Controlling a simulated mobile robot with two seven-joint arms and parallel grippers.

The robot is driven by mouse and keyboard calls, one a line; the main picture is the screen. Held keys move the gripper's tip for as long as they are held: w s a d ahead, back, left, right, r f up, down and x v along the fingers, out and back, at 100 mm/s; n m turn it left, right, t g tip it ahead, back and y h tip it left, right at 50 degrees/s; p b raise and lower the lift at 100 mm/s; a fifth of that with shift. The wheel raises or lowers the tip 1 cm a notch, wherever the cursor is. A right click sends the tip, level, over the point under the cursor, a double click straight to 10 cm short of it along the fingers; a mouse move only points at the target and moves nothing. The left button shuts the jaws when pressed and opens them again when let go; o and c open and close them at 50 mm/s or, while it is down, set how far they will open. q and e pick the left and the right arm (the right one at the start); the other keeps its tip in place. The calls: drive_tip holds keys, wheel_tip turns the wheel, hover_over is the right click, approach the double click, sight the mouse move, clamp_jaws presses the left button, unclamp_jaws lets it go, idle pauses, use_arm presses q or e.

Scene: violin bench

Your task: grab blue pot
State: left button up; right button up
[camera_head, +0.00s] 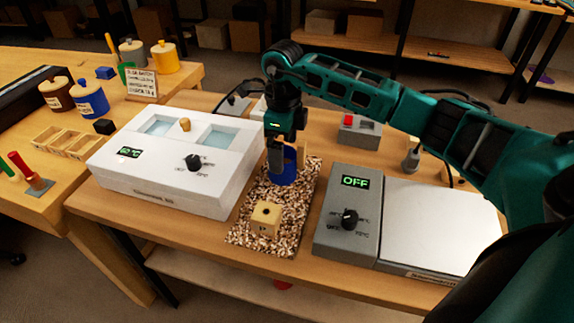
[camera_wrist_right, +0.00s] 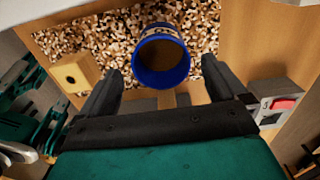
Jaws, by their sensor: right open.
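The blue pot (camera_head: 284,172) stands on a brown-and-white speckled mat (camera_head: 244,233), toward its far end. In the right wrist view, the pot (camera_wrist_right: 161,60) shows its round open mouth and dark inside. My right gripper (camera_head: 288,158) points down at the pot, with its fingers open. In the right wrist view, the right gripper (camera_wrist_right: 163,72) has one finger on each side of the pot's image. I cannot tell whether either finger touches it. My left gripper is not in view.
A wooden block with a hole (camera_head: 266,218) sits on the mat's near part. A white bath unit (camera_head: 160,178) is left and a grey hotplate unit (camera_head: 350,205) right. A grey box with a red button (camera_head: 359,130) stands behind. Lidded pots (camera_head: 91,98) stand on the left table.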

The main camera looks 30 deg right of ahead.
sight(286, 159)
wheel_tip(286, 159, down, 4)
drive_tip(key=shift+w+r, duration=0.15)
drive_tip(key=shift+r, duration=0.1)
drive_tip(key=c, duration=1.1)
drive_tip(key=shift+r, duration=0.15)
